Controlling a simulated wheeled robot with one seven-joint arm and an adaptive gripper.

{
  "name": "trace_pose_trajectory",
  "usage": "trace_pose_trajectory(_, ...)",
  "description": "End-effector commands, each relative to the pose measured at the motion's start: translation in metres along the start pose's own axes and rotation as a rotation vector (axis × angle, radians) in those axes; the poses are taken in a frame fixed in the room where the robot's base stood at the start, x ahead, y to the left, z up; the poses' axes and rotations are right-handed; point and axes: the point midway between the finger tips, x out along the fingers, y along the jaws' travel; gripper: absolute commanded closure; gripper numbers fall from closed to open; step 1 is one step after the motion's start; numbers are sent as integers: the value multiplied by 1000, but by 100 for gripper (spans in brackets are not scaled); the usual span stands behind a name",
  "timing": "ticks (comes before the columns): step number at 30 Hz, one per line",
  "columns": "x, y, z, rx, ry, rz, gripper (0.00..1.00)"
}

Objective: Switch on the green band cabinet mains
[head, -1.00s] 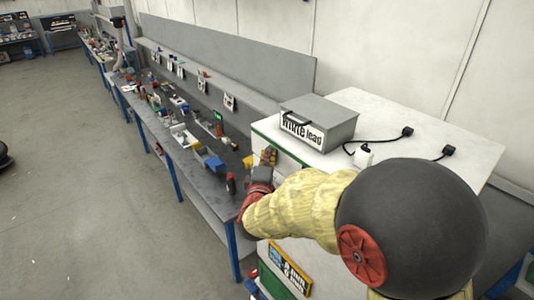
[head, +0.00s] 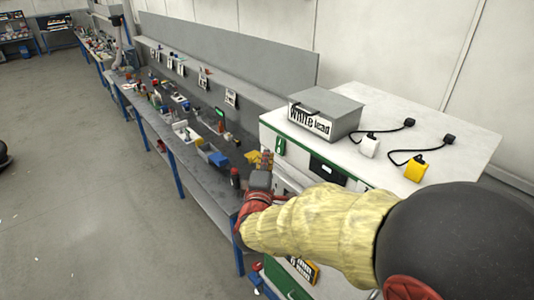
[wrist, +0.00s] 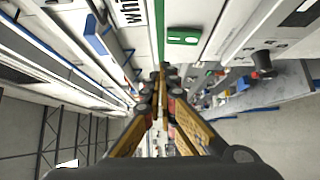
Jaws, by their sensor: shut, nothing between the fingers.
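The white-topped cabinet (head: 385,150) stands at the right in the head view, with a green band along its front top edge. A small green plate (head: 280,146) sits high on its front at the left. My arm hides much of the cabinet front.
A grey box lettered "White lead" (head: 325,117) stands on the cabinet top. A white block (head: 369,147) and a yellow block (head: 416,172) have black cables there. A cluttered workbench (head: 215,183) runs along the left. The floor (head: 80,190) left of it is mostly clear.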

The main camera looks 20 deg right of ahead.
Motion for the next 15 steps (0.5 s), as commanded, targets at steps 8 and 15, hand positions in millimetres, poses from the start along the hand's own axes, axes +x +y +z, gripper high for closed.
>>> trace_pose_trajectory(8,-34,3,0,2,0,1,100)
trace_pose_trajectory(15,-38,4,1,1,-1,0,100)
